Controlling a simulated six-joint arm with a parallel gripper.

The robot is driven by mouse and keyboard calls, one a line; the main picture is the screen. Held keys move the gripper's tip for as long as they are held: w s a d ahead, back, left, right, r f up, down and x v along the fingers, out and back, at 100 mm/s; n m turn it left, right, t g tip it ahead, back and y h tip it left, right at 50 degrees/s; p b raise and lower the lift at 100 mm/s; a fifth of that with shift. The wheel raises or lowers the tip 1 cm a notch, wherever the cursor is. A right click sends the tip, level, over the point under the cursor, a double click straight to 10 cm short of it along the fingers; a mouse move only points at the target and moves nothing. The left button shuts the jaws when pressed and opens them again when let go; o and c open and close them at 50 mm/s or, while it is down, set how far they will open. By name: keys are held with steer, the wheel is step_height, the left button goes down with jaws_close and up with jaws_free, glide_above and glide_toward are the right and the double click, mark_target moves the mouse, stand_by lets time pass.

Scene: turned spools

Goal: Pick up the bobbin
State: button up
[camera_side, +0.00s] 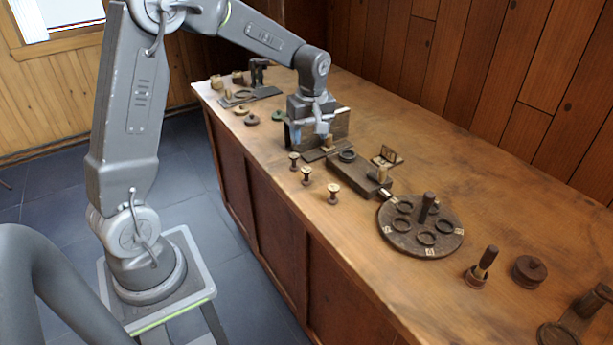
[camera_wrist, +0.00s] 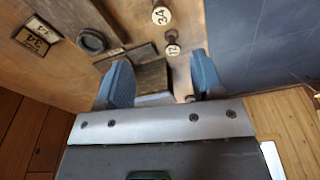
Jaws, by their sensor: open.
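Several small spools that could be the bobbin stand on the bench. In the side view three stand in a row near the front edge: a left one (camera_side: 294,160), a middle one (camera_side: 306,176) and a right one (camera_side: 333,194). The wrist view shows one spool with a pale top marked 34 (camera_wrist: 162,15) and another marked 17 (camera_wrist: 173,49). I cannot tell which is the bobbin. My gripper (camera_wrist: 160,80) is open, with its blue-grey fingers apart and no spool held. In the side view my gripper (camera_side: 313,132) is behind the row of spools.
A dark block with a round recess (camera_side: 345,174) lies right of my gripper. A round dark board with rings and a post (camera_side: 409,247) stands farther right. The bench behind the round board is clear.

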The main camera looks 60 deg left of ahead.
mark_target(307, 169)
steer(key=f, duration=0.5)
steer(key=a+f, duration=0.1)
steer(key=f, duration=0.2)
steer(key=shift+w+f, duration=0.1)
steer(key=shift+f, duration=0.1)
steer(key=shift+a+f, duration=0.1)
steer(key=shift+f, duration=2.5)
steer(key=shift+c, duration=0.3)
steer(key=c, duration=0.9)
